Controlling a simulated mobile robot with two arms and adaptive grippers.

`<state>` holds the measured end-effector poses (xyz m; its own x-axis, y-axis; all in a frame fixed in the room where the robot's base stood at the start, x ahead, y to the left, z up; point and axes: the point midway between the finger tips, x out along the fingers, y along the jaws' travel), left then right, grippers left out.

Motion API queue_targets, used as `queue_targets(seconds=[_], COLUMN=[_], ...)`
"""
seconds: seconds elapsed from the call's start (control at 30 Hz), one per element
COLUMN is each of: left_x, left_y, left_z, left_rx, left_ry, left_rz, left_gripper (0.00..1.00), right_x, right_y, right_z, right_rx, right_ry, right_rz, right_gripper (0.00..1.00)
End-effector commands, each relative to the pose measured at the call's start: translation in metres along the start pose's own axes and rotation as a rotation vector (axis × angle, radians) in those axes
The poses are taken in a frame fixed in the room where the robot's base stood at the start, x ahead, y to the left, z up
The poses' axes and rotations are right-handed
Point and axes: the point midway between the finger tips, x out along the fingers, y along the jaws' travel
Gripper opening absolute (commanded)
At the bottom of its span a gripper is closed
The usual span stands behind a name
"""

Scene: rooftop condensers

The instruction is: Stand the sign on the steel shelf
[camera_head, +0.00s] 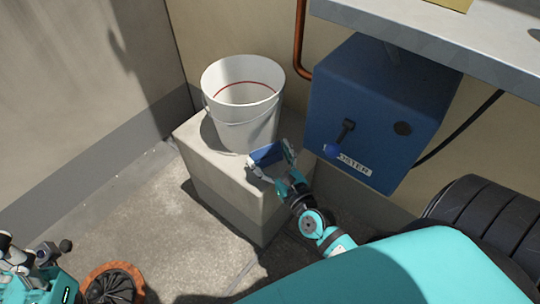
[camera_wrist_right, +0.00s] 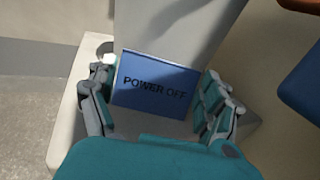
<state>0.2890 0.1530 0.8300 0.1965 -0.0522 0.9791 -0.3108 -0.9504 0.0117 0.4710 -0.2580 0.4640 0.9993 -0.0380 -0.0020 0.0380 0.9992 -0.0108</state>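The sign (camera_head: 267,155) is a small blue plate. In the right wrist view the sign (camera_wrist_right: 155,84) reads POWER OFF. It is upright or leaning slightly in front of the white bucket, at the concrete block. My right gripper (camera_head: 272,162) is at the sign, with one finger at each side edge. In the wrist view the fingers of the right gripper (camera_wrist_right: 156,98) are very close to both edges; firm contact is not clear. The steel shelf (camera_head: 440,42) is at the upper right, above the blue box. My left gripper (camera_head: 38,250) is at the lower left, away from the sign.
The white bucket (camera_head: 243,120) stands on the concrete block (camera_head: 225,185). The blue box (camera_head: 375,110) with a lever hangs under the shelf. A copper pipe (camera_head: 300,50) runs up the wall. A black ribbed object (camera_head: 487,225) is at the right. Open floor lies left of the block.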

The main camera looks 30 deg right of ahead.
Motion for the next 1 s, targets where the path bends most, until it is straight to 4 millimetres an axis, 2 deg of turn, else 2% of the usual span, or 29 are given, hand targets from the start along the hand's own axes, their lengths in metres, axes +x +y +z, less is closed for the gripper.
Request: queue_targets(seconds=[0.03, 0.1, 0.47, 0.57, 0.8, 1.0], left_x=[0.0, 0.0, 0.004, 0.006, 0.012, 0.015], left_y=[0.0, 0.0, 0.0, 0.0, 0.0, 0.0], left_z=[0.0, 0.0, -0.001, -0.001, -0.002, -0.002], left_rx=[0.0, 0.0, 0.0, 0.0, 0.0, 0.001], left_ry=[0.0, -0.001, -0.002, -0.002, -0.002, -0.009], left_rz=[0.0, 0.0, 0.0, 0.0, 0.0, 0.0], left_gripper=[0.4, 0.4, 0.4, 0.4, 0.4, 0.4], right_x=[0.0, 0.0, -0.003, -0.017, -0.07, -0.104], right_y=[0.0, 0.0, 0.0, 0.0, 0.0, 0.0], right_z=[0.0, 0.0, 0.004, 0.004, 0.003, 0.003], right_rx=[0.0, 0.0, 0.0, -0.003, -0.003, -0.001], right_ry=[0.0, 0.0, 0.001, 0.003, 0.006, 0.003], right_rz=[0.0, 0.0, 0.0, 0.002, 0.004, 0.002], right_gripper=[0.92, 1.0, 1.0, 1.0, 1.0, 1.0])
